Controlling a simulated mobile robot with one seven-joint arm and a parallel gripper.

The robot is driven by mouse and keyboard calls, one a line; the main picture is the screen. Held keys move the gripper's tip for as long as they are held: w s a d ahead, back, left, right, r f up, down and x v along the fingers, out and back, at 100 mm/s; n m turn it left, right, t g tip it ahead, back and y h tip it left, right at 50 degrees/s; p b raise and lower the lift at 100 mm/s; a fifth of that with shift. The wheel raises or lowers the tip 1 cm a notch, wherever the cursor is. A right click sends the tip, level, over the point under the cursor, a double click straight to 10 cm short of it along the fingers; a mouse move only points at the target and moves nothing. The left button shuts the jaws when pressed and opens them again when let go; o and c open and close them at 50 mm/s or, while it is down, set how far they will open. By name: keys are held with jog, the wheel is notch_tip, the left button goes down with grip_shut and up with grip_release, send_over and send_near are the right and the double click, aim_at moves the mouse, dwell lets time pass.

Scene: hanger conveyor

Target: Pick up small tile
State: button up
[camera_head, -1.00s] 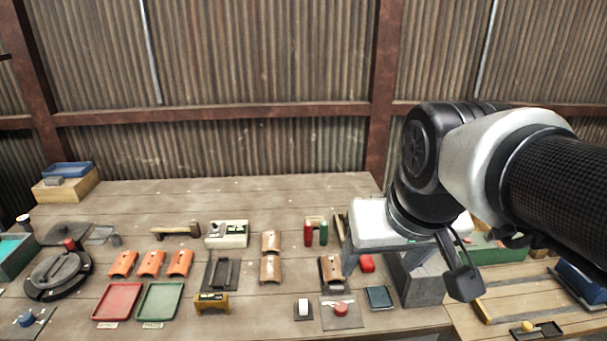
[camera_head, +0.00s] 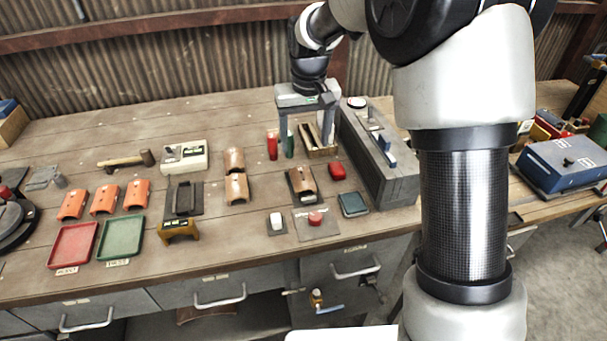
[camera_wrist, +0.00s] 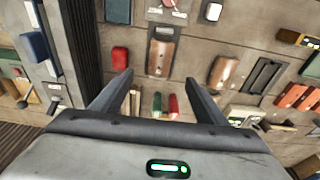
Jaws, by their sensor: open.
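Several curved tiles lie on the bench, and I cannot tell which one the task calls small. One brown tile (camera_head: 303,180) lies on a dark stand; it also shows in the wrist view (camera_wrist: 160,52), ahead of my fingers. Two more brown tiles (camera_head: 236,188) lie in a line to its left. Several orange tiles (camera_head: 104,199) lie further left; they also show in the wrist view (camera_wrist: 296,96). My gripper (camera_head: 306,142) is open and empty above the back of the bench, with its fingers (camera_wrist: 158,78) apart and no tile between them.
A red cylinder (camera_head: 272,145) and a green one (camera_head: 288,143) stand near my gripper. A long grey block (camera_head: 385,160) is to the right. A red tray (camera_head: 73,245) and green tray (camera_head: 121,237) lie at the front left.

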aim_at(302, 177)
jog(key=f, duration=0.4)
jog(key=w+f, duration=0.1)
jog(key=f, duration=0.4)
jog(key=w+f, duration=0.1)
jog(key=f, duration=0.4)
jog(key=shift+w+a, duration=0.1)
jog(key=shift+a, duration=0.2)
jog(key=c, duration=1.2)
